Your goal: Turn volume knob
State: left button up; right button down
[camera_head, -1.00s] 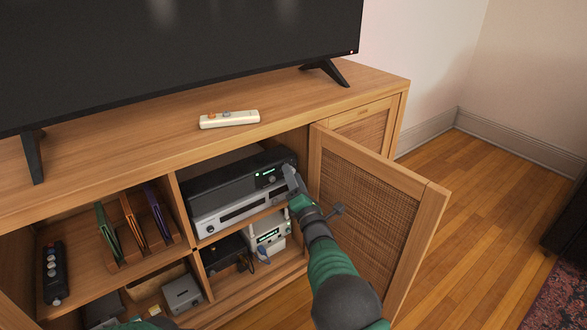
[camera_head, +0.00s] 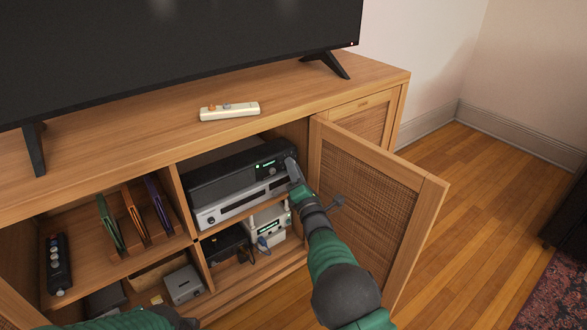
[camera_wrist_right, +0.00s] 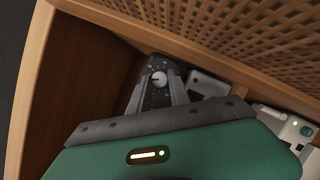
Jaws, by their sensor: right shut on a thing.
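A black receiver (camera_head: 215,180) sits in the cabinet's upper right compartment, on top of a silver unit (camera_head: 240,203). My right gripper (camera_head: 290,163) is at the right end of the receiver's front. In the right wrist view a round volume knob (camera_wrist_right: 160,78) with a light face and a dark mark shows between the two fingertips. My right gripper is shut on this knob. In the head view the fingers hide the knob. Part of my left arm shows at the bottom left edge; its gripper does not show.
An open woven-panel door (camera_head: 365,205) stands close to the right of my right arm. A white router (camera_head: 270,228) is below the silver unit.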

jog(key=m+g+h+p, duration=0.1)
jog(key=m+p, duration=0.4)
jog(key=m+g+h+p, duration=0.1)
jog(key=m+g+p, duration=0.1)
jog(key=m+p, duration=0.3)
jog(key=shift+s+r+p, duration=0.1)
jog(key=shift+p, duration=0.5)
jog(key=c, duration=1.2)
grip_release()
jog(key=shift+s+r, duration=0.1)
jog(key=shift+r, duration=0.05)
